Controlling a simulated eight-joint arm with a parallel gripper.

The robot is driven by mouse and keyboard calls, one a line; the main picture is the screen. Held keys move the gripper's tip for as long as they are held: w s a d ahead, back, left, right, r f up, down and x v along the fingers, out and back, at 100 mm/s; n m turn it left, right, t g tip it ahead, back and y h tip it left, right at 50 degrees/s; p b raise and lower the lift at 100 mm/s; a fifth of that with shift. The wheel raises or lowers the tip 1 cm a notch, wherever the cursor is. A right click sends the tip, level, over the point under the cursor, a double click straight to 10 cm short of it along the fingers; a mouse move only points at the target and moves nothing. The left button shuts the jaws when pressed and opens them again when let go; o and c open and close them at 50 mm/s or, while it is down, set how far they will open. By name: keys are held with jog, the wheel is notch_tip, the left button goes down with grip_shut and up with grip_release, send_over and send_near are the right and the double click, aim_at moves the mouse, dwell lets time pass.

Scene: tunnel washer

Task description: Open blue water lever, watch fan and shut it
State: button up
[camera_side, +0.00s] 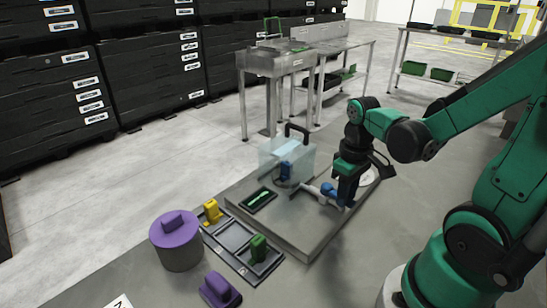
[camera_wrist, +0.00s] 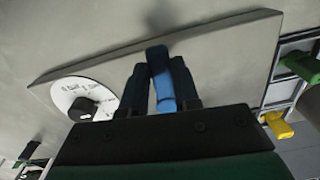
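The blue water lever (camera_side: 328,190) sits on a pale pipe on the grey raised platform. My gripper (camera_side: 347,190) is over the lever, pointing down. In the wrist view the blue lever (camera_wrist: 162,82) stands between the two dark fingers of my gripper (camera_wrist: 160,80), which appear to touch it on both sides. I cannot make out a fan. A white disc (camera_wrist: 76,92) with writing and a black knob lies beside the lever; my gripper partly hides it in the side view.
A dark tray (camera_side: 235,243) with yellow (camera_side: 212,211) and green (camera_side: 258,246) pieces lies front left of the platform (camera_side: 300,232). A black tray (camera_side: 259,200) with a green item lies before the clear box.

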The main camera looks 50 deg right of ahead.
grip_shut()
jog(key=m, duration=0.1)
jog(key=a+m, duration=0.1)
jog(key=m, duration=0.1)
jog(key=shift+w+a+m, duration=0.2)
jog(key=shift+a+m, duration=0.05)
jog(key=shift+m, duration=0.05)
jog(key=m, duration=0.1)
jog(key=a+m, duration=0.1)
jog(key=m, duration=0.1)
jog(key=w+m, duration=0.1)
jog(key=shift+w+a+m, duration=0.1)
jog(key=shift+a+m, duration=0.15)
jog(key=shift+m, duration=0.05)
jog(key=m, duration=0.1)
jog(key=w+m, duration=0.1)
jog(key=m, duration=0.1)
jog(key=a+m, duration=0.1)
jog(key=shift+w, duration=0.25)
jog(key=shift+w+m, duration=0.4)
jog(key=shift+m, duration=0.75)
jog(key=shift+w+m, duration=0.35)
jog(key=shift+m, duration=0.8)
